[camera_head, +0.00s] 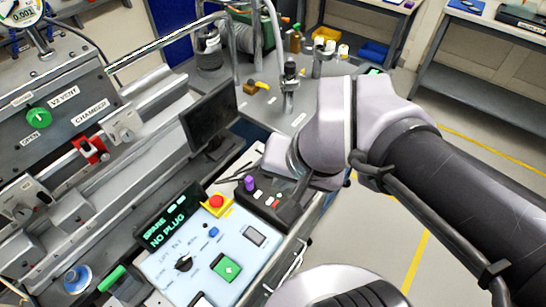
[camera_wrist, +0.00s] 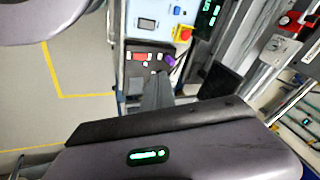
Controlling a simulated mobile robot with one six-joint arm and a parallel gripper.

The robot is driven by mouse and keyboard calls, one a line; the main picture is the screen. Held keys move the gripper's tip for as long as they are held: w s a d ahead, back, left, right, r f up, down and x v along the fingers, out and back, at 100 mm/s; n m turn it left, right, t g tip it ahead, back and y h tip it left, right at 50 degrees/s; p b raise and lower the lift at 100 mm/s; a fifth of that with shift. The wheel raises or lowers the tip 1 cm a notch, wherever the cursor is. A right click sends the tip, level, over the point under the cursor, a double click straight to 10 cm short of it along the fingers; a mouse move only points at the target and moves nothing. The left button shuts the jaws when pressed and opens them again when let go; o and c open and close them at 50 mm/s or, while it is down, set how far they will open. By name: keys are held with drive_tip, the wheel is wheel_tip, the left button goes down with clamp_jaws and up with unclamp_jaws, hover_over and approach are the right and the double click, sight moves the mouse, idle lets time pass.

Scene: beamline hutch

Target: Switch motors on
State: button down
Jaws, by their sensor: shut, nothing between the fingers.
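A pale blue control panel (camera_head: 205,262) holds a black rotary knob (camera_head: 183,263), a small blue button (camera_head: 213,232), a green square button (camera_head: 226,267) and a white-faced rocker or window (camera_head: 255,236). Its small labels are too blurred to read, so I cannot tell which control is for the motors. A red mushroom button on a yellow base (camera_head: 216,203) sits at the panel's far edge. Beside it is a black box (camera_head: 285,211) with a purple knob (camera_head: 250,183) and small red and white keys. My gripper (camera_wrist: 157,82) is shut and empty, its fingers close to the black box in the wrist view.
A display (camera_head: 165,228) reads "SPARE NO PLUG". A dark monitor (camera_head: 209,115) stands behind the panel. Open floor (camera_head: 400,225) lies at right.

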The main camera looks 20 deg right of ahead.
drive_tip(key=w+d+f+m+g+h, duration=0.1)
drive_tip(key=w+d+f+m+g, duration=0.3)
drive_tip(key=w+f, duration=0.4)
wheel_tip(320, 180, down, 4)
drive_tip(key=shift+w+d+m+g+p, duration=0.2)
drive_tip(key=shift+m+g+p, duration=0.1)
drive_tip(key=shift+m, duration=0.1)
wheel_tip(320, 180, down, 14)
drive_tip(key=b, duration=0.7)
